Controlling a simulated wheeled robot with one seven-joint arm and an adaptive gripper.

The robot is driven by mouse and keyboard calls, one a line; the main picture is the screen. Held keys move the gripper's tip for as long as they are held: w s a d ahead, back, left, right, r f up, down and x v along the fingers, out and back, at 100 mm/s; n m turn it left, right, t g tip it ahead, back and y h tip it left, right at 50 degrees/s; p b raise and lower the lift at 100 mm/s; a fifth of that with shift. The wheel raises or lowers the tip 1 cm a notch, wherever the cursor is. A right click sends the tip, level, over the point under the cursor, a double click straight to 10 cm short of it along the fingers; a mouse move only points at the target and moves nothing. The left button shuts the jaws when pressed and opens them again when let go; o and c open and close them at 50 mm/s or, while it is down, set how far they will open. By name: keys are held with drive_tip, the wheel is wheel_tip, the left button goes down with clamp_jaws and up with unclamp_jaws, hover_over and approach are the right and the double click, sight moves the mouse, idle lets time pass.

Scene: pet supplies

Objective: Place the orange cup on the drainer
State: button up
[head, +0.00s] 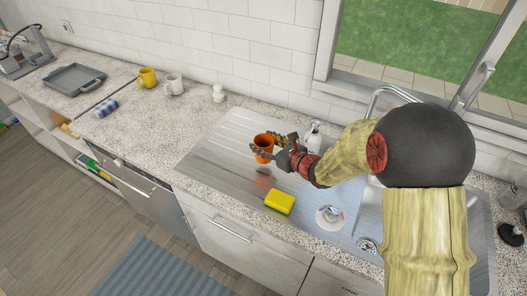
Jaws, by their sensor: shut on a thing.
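The orange cup (263,143) is in the head view, over the ribbed metal drainer (222,143) left of the sink. My gripper (272,150) is shut on the orange cup from the right. The cup looks upright, with its dark inside showing at the top. A reddish reflection of it shows on the metal below. I cannot tell whether its base touches the drainer or hangs just above it.
A yellow sponge (280,202) lies on the metal in front of the cup. A soap bottle (312,136) stands behind my gripper. A yellow mug (148,77), a white mug (174,84) and a white shaker (218,93) stand on the counter (135,122). The drainer's left part is clear.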

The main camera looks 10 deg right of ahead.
drive_tip(key=shift+w+f+b, duration=0.15)
drive_tip(key=shift+f+b, duration=0.2)
drive_tip(key=shift+f, duration=0.55)
drive_tip(key=shift+w+f+b, duration=0.15)
drive_tip(key=shift+f+b, duration=0.15)
drive_tip(key=shift+f, duration=0.6)
drive_tip(key=shift+f, duration=0.2)
drive_tip(key=o, duration=1.2)
drive_tip(key=shift+c, duration=0.2)
drive_tip(key=shift+r, duration=0.1)
